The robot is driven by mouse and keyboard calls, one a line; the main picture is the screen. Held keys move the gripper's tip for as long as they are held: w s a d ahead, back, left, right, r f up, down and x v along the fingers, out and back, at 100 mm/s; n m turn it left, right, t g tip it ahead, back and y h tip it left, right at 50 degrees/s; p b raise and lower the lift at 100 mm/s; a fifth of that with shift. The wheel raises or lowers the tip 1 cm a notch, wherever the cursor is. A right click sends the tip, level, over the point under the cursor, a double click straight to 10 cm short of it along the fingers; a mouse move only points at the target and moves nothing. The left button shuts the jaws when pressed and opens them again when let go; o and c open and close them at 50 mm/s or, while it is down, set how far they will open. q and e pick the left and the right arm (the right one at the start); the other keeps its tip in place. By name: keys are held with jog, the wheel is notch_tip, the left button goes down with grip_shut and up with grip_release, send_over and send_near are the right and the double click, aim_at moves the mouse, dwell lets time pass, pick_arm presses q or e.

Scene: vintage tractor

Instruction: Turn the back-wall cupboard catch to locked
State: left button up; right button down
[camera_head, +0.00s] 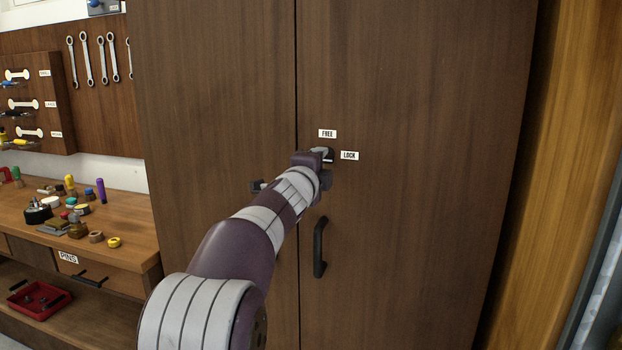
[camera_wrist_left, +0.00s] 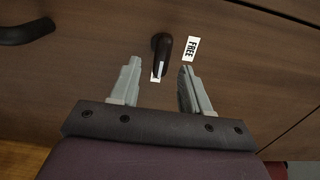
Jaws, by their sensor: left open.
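The tall brown cupboard (camera_head: 420,80) has a small dark catch (camera_head: 329,156) on its right door. A FREE label (camera_head: 327,133) is above the catch and a LOCK label (camera_head: 349,155) is to its right. In the left wrist view the catch (camera_wrist_left: 161,52) is a dark lever with its narrow end toward the bottom of the picture, partly over a white label (camera_wrist_left: 155,77). The FREE label (camera_wrist_left: 191,48) is to its right. My left gripper (camera_wrist_left: 160,82) is open, with one finger on each side of the lever's line and visible gaps. In the head view it partly hides the catch.
A dark bar handle (camera_head: 320,247) sits below the catch on the same door. A wooden bench (camera_head: 125,220) with small parts stands at the left, beneath hanging spanners (camera_head: 87,60). A red tray (camera_head: 38,300) is on the lower shelf.

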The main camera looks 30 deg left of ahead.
pick_arm(q)
jog(key=v, duration=0.9)
jog(key=shift+s+b, duration=0.2)
jog(key=shift+b, duration=0.15)
jog(key=s+d+f+n+g+p, duration=0.1)
jog(key=s+f+n+g, duration=0.25)
jog(key=f, duration=0.35)
jog(key=s+d+f+n+g+p, duration=0.1)
jog(key=s+f+n+g, duration=0.15)
jog(key=f+n, duration=0.4)
jog(key=s+d+f+n+g+p, duration=0.1)
jog(key=s+f+n+g, duration=0.15)
jog(key=f, duration=0.55)
jog(key=s+d+f+n+g+h+p, duration=0.2)
jog(key=s+d+f+g+h+p, duration=0.2)
jog(key=s+d+f, duration=0.5)
jog(key=s+d+g+p, duration=0.2)
jog(key=s+d+g, duration=0.1)
jog(key=s+d, duration=0.2)
jog(key=shift+d+f+n+g, duration=0.15)
jog(key=shift+d+n+g, duration=0.2)
jog(key=shift+d, duration=0.05)
